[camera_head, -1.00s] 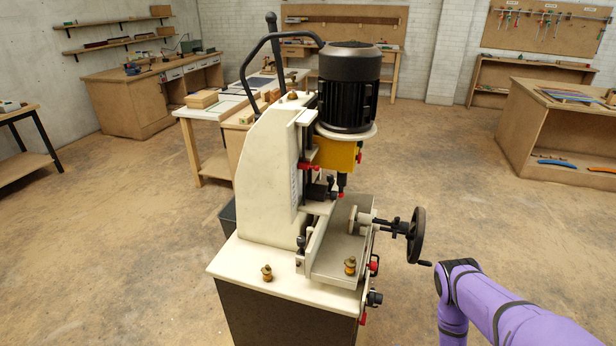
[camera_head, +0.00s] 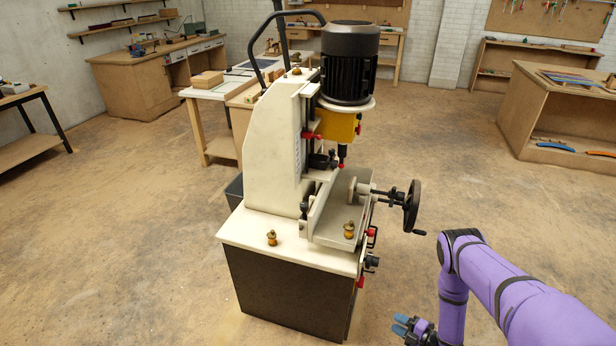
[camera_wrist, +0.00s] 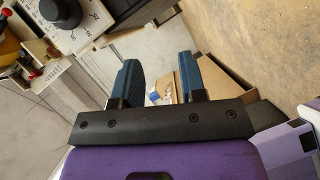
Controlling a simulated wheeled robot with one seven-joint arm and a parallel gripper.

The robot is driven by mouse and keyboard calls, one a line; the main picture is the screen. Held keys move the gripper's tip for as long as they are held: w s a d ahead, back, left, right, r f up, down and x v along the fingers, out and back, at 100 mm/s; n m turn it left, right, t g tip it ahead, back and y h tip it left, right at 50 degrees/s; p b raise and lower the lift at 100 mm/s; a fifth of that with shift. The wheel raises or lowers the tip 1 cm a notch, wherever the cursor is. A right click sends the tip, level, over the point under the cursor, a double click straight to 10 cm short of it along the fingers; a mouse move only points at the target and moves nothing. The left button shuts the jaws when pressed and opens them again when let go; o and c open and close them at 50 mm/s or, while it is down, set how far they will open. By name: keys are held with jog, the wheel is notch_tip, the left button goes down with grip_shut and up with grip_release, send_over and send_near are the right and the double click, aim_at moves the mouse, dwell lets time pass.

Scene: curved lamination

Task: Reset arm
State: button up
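My purple arm reaches in from the lower right of the head view. My gripper (camera_head: 405,328) shows at the bottom edge there, with blue fingertips, low and to the right of the machine's base. In the wrist view my gripper (camera_wrist: 160,72) has its two blue fingers apart with a clear gap. Nothing is held between them. Floor and a brown wooden piece of furniture show beyond the gap.
A cream machine (camera_head: 266,150) with a black motor stands in the centre on a dark base. Its handwheel (camera_head: 412,206) sticks out towards my arm. A wooden workbench (camera_head: 545,105) stands at the right. The floor around my arm is clear.

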jog(key=w+d+r+m+h, duration=0.2)
jog(key=w+d+r+h, duration=0.1)
jog(key=w+r, duration=0.9)
jog(key=w+d+r+m+h, duration=0.2)
jog(key=w+r+h, duration=0.1)
jog(key=w+r, duration=0.95)
notch_tip(320, 180, up, 30)
jog(key=w+d+m+h, duration=0.1)
jog(key=d+m+h, duration=0.1)
jog(key=m+h, duration=0.4)
jog(key=s+a+r+m+g+h, duration=0.1)
jog(key=s+r+m, duration=0.3)
jog(key=s+r, duration=0.7)
jog(key=s+a+r+m+g, duration=0.15)
jog(key=s+r+m, duration=0.25)
jog(key=s+r, duration=0.7)
jog(key=s+a+r+m+g, duration=0.1)
jog(key=s+a+r+m, duration=0.2)
jog(key=s, duration=1.1)
jog(key=s+a+r+m+g+y, duration=0.1)
jog(key=s+a+r+m, duration=0.2)
jog(key=s, duration=1.1)
jog(key=shift+a+g, duration=0.15)
jog(key=shift+g, duration=0.2)
